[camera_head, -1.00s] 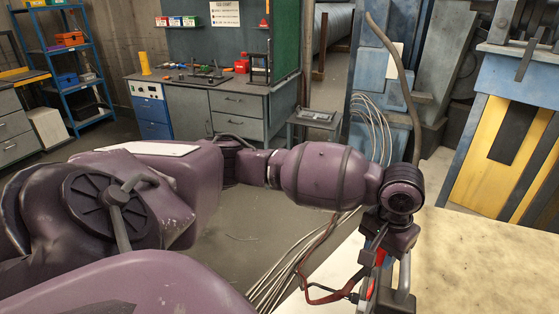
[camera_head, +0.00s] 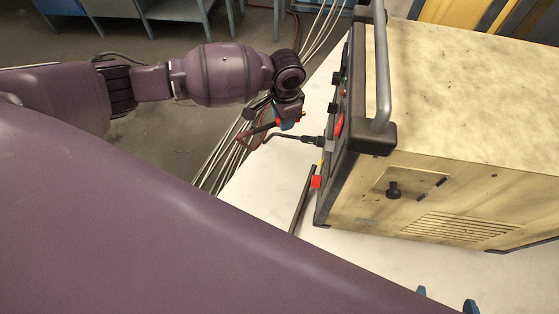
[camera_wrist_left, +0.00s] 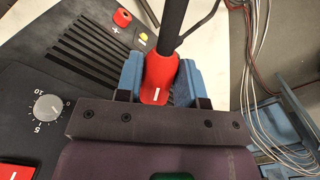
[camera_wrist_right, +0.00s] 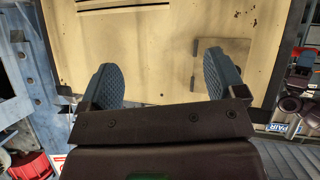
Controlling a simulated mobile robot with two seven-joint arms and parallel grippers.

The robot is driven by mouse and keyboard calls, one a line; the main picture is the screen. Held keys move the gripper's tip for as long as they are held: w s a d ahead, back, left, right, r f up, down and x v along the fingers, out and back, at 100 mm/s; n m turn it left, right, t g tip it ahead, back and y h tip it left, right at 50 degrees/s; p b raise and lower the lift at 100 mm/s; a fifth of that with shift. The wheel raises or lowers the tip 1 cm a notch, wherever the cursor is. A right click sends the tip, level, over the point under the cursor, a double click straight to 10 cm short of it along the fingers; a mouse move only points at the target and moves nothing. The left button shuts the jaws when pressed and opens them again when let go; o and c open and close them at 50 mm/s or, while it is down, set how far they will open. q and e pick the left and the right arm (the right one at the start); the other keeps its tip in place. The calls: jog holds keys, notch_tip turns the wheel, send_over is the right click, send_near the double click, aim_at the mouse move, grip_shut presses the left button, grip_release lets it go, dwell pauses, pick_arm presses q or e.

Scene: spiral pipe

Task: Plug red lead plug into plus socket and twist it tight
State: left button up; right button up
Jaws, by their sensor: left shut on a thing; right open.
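The red lead plug (camera_wrist_left: 158,72), with a white mark and a black sleeve, is between the blue fingers of my left gripper (camera_wrist_left: 158,85), which is shut on it. In the head view my left gripper (camera_head: 287,122) is left of the machine's front panel, apart from the red plus socket (camera_head: 316,182). In the left wrist view that red socket (camera_wrist_left: 122,18) stands beside a "+" mark, up and left of the plug. My right gripper (camera_wrist_right: 165,75) is open and empty over the machine's beige side. In the head view its blue fingertips (camera_head: 445,299) show at the bottom.
The beige machine (camera_head: 460,110) has a grey handle bar (camera_head: 381,70) along its front edge. A black connector (camera_head: 312,139) with a cable is at its panel. A yellow part (camera_wrist_left: 143,38) sits by the red socket.

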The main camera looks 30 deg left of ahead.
pick_arm(q)
jog(key=s+a+f+m+b, duration=0.1)
jog(key=f+m+b, duration=0.2)
jog(key=f, duration=1.1)
jog(key=s+f+m+b, duration=0.2)
jog(key=f+b, duration=0.3)
jog(key=f, duration=1)
jog(key=shift+a+m, duration=0.35)
jog(key=shift+m, duration=0.55)
pick_arm(e)
notch_tip(320, 180, down, 8)
jog(key=a+n+g, duration=0.1)
jog(key=shift+s+y, duration=0.3)
jog(key=shift+s, duration=0.1)
jog(key=shift+r, duration=0.1)
pick_arm(q)
jog(key=shift+w+d, duration=0.25)
jog(key=shift+d, duration=0.65)
jog(key=shift+w+d, duration=0.2)
jog(key=shift+d, duration=0.75)
jog(key=shift+w+d, duration=0.25)
jog(key=shift+d, duration=0.65)
pick_arm(e)
jog(key=shift+s, duration=0.2)
